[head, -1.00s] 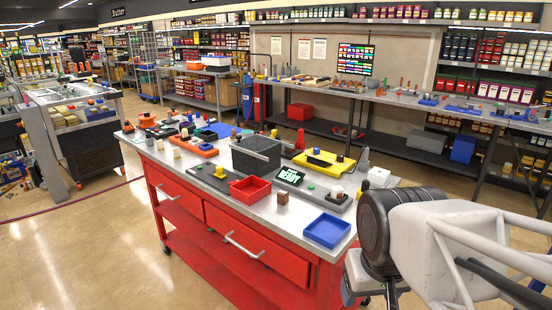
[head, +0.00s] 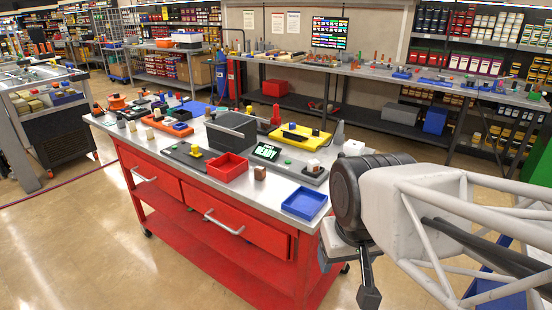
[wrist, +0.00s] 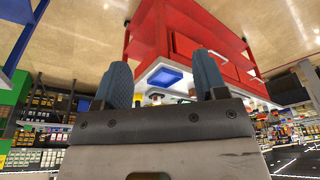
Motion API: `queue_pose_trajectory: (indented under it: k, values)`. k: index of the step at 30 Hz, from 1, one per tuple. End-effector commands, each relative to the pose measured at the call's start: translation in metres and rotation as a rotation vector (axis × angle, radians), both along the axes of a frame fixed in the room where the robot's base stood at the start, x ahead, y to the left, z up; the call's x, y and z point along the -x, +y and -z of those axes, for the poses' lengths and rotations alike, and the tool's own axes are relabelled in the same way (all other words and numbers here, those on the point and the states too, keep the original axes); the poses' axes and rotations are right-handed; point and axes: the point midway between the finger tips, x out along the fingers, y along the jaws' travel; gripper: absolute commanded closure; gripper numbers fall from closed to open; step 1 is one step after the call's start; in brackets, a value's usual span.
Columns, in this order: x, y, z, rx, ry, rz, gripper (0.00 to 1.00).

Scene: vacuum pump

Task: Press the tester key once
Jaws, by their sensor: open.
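The tester is a dark grey block on the red cart's top in the head view, with a lit screen (head: 267,152) reading "READY". A small green button (head: 288,162) sits beside the screen, and a pale block (head: 313,166) is at its right end. I cannot tell for certain which part is the key. My gripper (head: 368,294) hangs low off the cart's right side, apart from the tester. In the wrist view its two blue-grey fingers (wrist: 162,80) are spread with nothing held between them. The tester is not clear in the wrist view.
The red cart (head: 225,225) carries a blue tray (head: 304,203), a red tray (head: 228,168), a grey bin (head: 232,138) and a yellow plate (head: 298,138) around the tester. A long grey workbench (head: 400,83) stands behind. Floor (head: 70,260) at the left front is clear.

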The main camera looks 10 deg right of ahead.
Motion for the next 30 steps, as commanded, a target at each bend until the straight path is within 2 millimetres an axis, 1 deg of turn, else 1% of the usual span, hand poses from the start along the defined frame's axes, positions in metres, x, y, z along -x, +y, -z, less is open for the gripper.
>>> queue_pose_trajectory:
  k: [8,11,21,30]
  values:
    - [0.0,0.0,0.0,0.0,0.0,0.0,0.34]
    - [0.0,0.0,0.0,0.0,0.0,0.0,0.48]
    - [0.0,0.0,0.0,0.0,0.0,0.0,1.0]
    - [0.0,0.0,0.0,0.0,0.0,0.0,1.0]
